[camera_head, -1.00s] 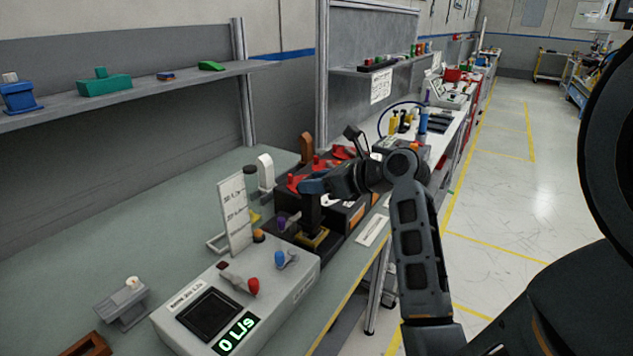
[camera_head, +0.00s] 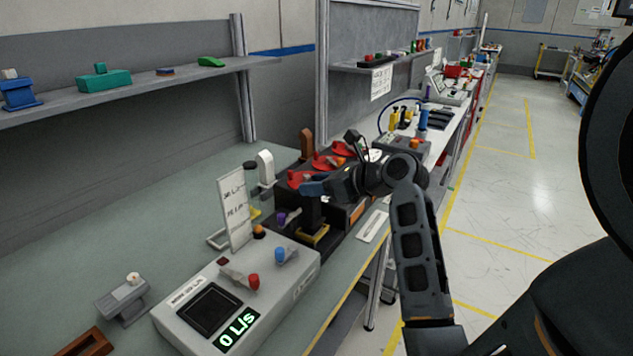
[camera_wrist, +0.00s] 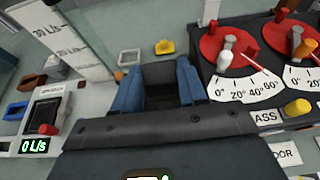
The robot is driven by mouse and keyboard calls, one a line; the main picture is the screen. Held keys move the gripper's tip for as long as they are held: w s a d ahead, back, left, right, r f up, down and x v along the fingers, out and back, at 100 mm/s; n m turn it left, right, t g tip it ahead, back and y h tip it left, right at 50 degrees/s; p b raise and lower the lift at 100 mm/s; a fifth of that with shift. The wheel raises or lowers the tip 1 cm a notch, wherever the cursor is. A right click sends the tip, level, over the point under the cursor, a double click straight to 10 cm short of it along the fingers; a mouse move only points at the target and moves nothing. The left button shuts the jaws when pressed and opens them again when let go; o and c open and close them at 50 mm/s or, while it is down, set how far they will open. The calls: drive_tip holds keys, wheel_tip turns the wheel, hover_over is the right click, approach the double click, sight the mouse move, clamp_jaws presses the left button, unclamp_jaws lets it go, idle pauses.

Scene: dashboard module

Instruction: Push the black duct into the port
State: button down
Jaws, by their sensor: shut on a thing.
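The black duct (camera_head: 311,213) stands upright over the yellow-framed port (camera_head: 316,237) on the dark module at the bench's front edge. My gripper (camera_head: 314,187) has blue fingers and is shut on the duct's upper part. In the wrist view the duct's dark hollow top (camera_wrist: 160,80) lies between the two blue fingers of my gripper (camera_wrist: 158,92). The duct's lower end meets the port area, but how deep it sits cannot be told. The port is hidden in the wrist view.
A grey console (camera_head: 240,298) with a display reading 0 L/s stands in front left. A white flow chart card (camera_head: 235,209) stands behind it. Red dials (camera_head: 328,160) with knobs lie just behind my gripper. A purple knob (camera_head: 281,218) is close left of the duct.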

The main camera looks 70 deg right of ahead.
drive_tip(key=shift+f, duration=0.85)
drive_tip(key=c, duration=0.5)
unclamp_jaws()
drive_tip(key=shift+c, duration=0.2)
drive_tip(key=shift+s, duration=0.1)
drive_tip(key=v, duration=0.7)
drive_tip(key=shift+s+b, duration=0.25)
drive_tip(key=shift+b, duration=0.05)
drive_tip(key=shift+a, duration=0.1)
